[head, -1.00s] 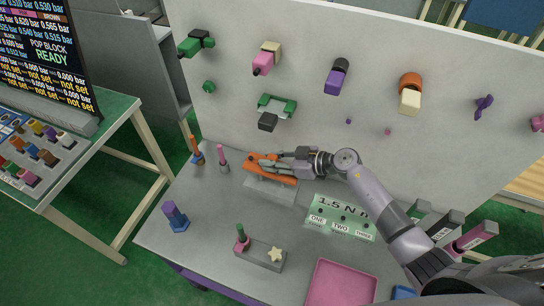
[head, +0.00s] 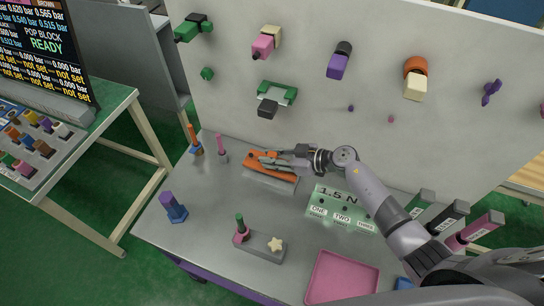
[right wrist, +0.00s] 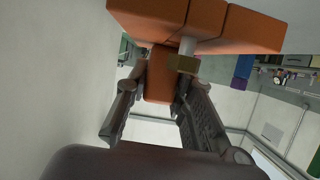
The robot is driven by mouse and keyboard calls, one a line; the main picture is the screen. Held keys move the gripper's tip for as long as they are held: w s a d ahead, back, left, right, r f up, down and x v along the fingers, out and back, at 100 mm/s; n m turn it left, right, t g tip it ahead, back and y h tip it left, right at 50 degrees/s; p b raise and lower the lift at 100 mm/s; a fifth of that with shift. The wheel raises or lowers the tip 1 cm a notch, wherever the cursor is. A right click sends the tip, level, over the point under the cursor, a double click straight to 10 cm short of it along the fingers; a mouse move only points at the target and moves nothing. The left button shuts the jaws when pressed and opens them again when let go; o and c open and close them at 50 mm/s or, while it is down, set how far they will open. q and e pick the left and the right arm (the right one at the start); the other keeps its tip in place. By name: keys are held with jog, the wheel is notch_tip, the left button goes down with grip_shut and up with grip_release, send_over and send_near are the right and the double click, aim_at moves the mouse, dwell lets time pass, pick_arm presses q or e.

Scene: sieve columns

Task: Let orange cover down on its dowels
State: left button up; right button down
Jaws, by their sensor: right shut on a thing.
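The orange cover (head: 257,158) is near the back of the grey table, over a pale grey block (head: 270,182). My right gripper (head: 268,160) reaches it from the right and is shut on it. In the right wrist view, the fingers (right wrist: 158,95) close around an orange grip part (right wrist: 159,89) below the broad orange cover body (right wrist: 190,22). A pale pin and a small brownish block show beside the grip part. My left gripper is not in view.
An orange post (head: 193,136) and a pink post (head: 221,146) stand left of the cover. The white pegboard (head: 380,120) rises behind.

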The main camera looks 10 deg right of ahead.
jog(key=shift+r, duration=0.15)
jog(key=shift+p, duration=0.5)
dwell(0.5)
jog(key=shift+p, duration=0.4)
jog(key=shift+p, duration=0.4)
dwell(0.4)
jog(key=shift+f+b, duration=1.3)
jog(key=shift+f, duration=0.85)
jog(key=c, duration=1.3)
grip_release()
jog(key=shift+s, duration=0.1)
